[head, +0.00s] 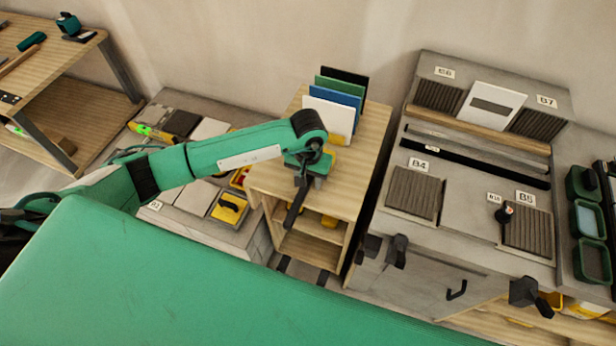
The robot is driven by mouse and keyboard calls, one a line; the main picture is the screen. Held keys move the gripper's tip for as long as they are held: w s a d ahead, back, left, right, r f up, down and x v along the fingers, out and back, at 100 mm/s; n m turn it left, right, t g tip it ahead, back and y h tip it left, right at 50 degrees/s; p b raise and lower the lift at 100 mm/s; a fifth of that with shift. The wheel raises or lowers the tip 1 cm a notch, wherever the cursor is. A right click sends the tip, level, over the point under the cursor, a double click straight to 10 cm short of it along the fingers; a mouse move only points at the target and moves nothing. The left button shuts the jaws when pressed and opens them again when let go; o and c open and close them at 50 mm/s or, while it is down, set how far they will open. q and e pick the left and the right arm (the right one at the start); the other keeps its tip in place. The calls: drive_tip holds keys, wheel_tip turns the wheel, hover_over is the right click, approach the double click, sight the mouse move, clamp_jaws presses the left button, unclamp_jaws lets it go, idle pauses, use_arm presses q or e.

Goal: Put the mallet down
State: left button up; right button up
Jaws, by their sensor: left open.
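My left arm reaches in from the left, and its gripper (296,207) hangs over the front of the small wooden cabinet (268,180). Its jaws are open, and I see no mallet between them. A wooden-handled tool (22,60) lies on the wooden table (62,57) at the far left, beside a teal object (32,41); I cannot tell whether it is the mallet. No other mallet shows clearly. My right gripper is not in view.
Upright coloured boards (338,95) stand at the cabinet's back. Right is a grey bench (385,215) with ribbed panels, a white tile (491,107) and a small dark-handled tool (504,218). Green trays (590,220) stand far right. A low grey slab with tiles (190,232) lies left of the cabinet.

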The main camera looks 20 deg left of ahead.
sight(308, 179)
use_arm(q)
wheel_tip(308, 179, up, 12)
drive_tip(key=b, duration=0.4)
drive_tip(key=shift+r, duration=0.15)
idle(0.3)
